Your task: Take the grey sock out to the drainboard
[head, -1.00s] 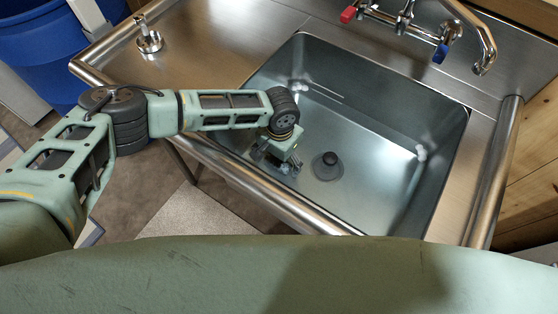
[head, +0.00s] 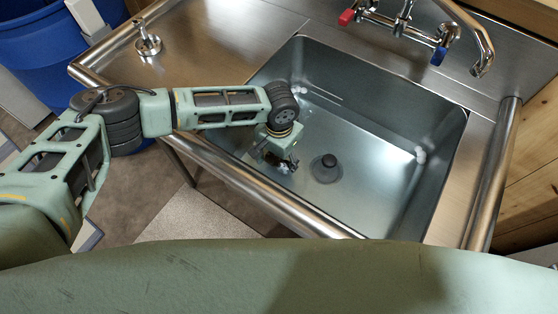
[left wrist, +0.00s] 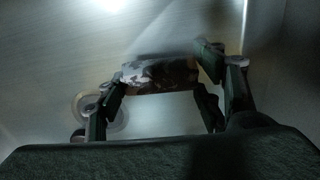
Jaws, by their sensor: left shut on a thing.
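My left gripper (head: 284,163) reaches down into the left part of the steel sink basin (head: 400,125). In the left wrist view, the gripper (left wrist: 160,88) is shut on a mottled grey, white and dark cloth, the grey sock (left wrist: 160,72), held between its fingers. In the head view the gripper mostly hides the sock; only a pale scrap shows at the fingertips. I cannot tell whether the sock touches the basin floor. The steel drainboard (head: 195,60) lies left of the basin, its surface mostly bare. My right gripper is not in view.
White foam clumps cling to the basin. A metal dispenser (head: 147,38) stands on the drainboard. Faucet taps (head: 395,25) are behind, and a raised rail (head: 265,195) runs along the front.

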